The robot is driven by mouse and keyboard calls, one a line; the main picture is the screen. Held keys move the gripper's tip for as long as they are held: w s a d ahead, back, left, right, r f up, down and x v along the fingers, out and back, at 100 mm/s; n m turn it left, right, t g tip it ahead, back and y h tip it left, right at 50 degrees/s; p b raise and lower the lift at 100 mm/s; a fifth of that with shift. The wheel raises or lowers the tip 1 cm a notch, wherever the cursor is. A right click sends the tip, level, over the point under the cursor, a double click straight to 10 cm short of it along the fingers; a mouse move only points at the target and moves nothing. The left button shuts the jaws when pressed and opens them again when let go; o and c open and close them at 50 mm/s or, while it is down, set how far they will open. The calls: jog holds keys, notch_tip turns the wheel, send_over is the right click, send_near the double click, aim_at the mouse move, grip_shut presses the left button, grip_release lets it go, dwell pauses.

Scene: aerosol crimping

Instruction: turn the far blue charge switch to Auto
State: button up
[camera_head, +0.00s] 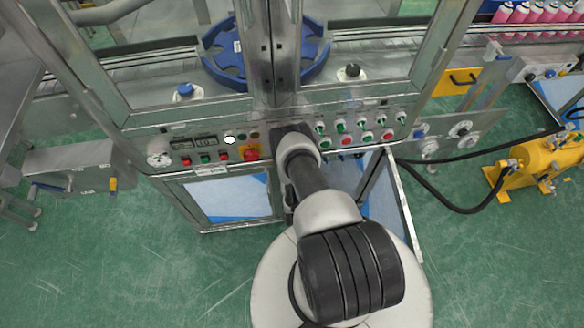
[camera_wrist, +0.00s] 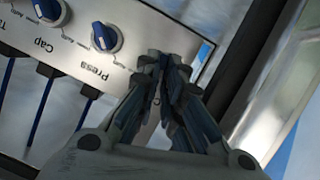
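In the wrist view, a light panel (camera_wrist: 130,10) carries blue switches. One switch (camera_wrist: 47,9) is above the label Cap and another switch (camera_wrist: 104,36) is by the label Press, with small Auto markings beside them. My gripper (camera_wrist: 172,72) is over the panel to the right of the Press switch, its two fingers drawn together at the tips. A label that starts with C shows partly beside the fingers. The charge switch itself is hidden, so I cannot tell whether the fingertips touch it. In the head view my own arm hides the gripper.
A blue star wheel (camera_head: 225,62) is behind the frame. A yellow cylinder (camera_head: 535,160) with black hoses stands at right.

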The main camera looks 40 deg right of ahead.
jog(key=o, duration=0.5)
jog(key=shift+c, duration=0.2)
